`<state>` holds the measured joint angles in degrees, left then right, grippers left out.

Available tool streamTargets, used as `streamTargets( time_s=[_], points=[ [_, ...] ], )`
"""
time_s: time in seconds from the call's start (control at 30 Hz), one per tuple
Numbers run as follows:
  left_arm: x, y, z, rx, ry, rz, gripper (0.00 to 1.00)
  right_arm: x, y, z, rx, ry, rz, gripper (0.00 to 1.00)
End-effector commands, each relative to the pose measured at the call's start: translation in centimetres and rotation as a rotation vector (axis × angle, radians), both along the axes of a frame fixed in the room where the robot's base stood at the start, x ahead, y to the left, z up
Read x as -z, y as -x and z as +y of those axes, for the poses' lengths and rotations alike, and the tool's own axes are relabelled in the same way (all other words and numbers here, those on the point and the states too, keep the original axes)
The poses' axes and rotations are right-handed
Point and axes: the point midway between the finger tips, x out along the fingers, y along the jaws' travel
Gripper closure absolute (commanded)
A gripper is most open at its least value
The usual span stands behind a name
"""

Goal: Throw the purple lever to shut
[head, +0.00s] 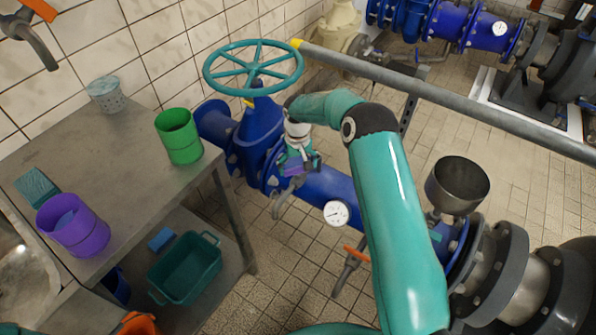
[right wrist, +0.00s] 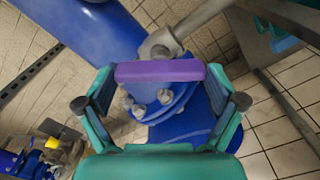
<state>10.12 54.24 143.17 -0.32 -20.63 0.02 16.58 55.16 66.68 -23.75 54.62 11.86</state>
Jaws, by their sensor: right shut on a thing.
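The purple lever (right wrist: 160,71) lies across between my right gripper's fingers in the right wrist view. Its grey hub and a blue bolted flange (right wrist: 165,100) sit behind it. In the head view a small part of the lever (head: 292,169) shows at the blue pipe, beside the large valve body. My right gripper (head: 299,163) reaches down to it and is shut on it. The wrist partly hides the lever and its pivot in the head view. My left gripper is not in view.
A teal handwheel (head: 253,67) stands left of my right wrist. A gauge (head: 336,213) and an orange-handled lever (head: 355,253) are on the pipe to the right. A grey rail (head: 440,93) crosses behind. A table (head: 120,150) holds green and purple cups.

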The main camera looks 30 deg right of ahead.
Motion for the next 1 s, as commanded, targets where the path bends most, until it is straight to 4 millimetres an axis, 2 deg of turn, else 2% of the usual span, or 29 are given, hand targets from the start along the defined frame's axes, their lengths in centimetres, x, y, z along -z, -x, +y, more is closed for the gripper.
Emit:
streamTargets(
  time_s=[0.03, 0.4, 0.7, 1.0],
  points=[
    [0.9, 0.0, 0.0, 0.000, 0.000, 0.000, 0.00, 0.3, 0.0, -0.1, 0.043, 0.002, -0.001, 0.41],
    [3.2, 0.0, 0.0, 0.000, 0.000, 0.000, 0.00, 0.2, -0.1, 0.0, 0.392, 0.002, -0.002, 0.41],
    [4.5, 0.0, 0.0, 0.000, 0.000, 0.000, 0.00, 0.1, -0.1, 0.1, 0.666, 0.001, -0.002, 0.41],
    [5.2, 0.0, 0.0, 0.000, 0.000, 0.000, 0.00, 0.1, -0.1, 0.2, 0.860, 0.000, 0.000, 0.41]
  ],
)
